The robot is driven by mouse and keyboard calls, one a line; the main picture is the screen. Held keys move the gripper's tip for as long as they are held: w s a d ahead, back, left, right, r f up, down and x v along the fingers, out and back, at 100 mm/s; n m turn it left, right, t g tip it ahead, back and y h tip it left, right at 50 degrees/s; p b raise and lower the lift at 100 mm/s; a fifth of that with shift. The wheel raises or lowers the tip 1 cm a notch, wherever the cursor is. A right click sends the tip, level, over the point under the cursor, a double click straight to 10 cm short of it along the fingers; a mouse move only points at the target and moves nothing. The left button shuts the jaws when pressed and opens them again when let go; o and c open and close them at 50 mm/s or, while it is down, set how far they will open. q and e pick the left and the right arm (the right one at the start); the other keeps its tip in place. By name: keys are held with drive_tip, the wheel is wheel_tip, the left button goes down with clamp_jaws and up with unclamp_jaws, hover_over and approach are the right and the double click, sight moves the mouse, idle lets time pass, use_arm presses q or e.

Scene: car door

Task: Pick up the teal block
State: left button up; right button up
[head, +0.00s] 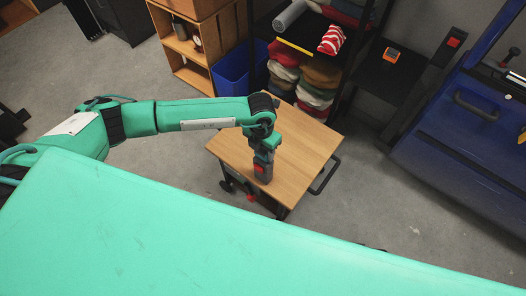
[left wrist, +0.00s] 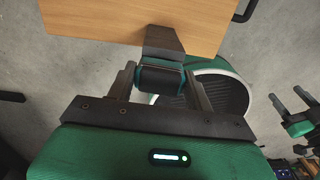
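My left gripper (head: 263,172) points down over the front part of a small wooden-topped table in the head view. In the left wrist view its two fingers (left wrist: 161,84) stand apart. A dark block with teal edges (left wrist: 160,78) lies between them, close to both; I cannot tell whether they press on it. It looks like the teal block, but its colour is mostly dark here. A dark grey piece (left wrist: 162,42) sits just beyond it, over the table edge. My right gripper (left wrist: 292,102) shows at the right edge of the left wrist view, its fingers apart and empty.
The wooden tabletop (head: 300,140) is bare around the gripper and has a dark side handle. Behind stand a blue bin (head: 232,78), a wooden shelf (head: 190,50) and a rack with folded cloths (head: 318,78). A blue car door (head: 450,130) is at the right.

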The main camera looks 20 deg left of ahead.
use_arm(q)
drive_tip(key=shift+c, duration=1.2)
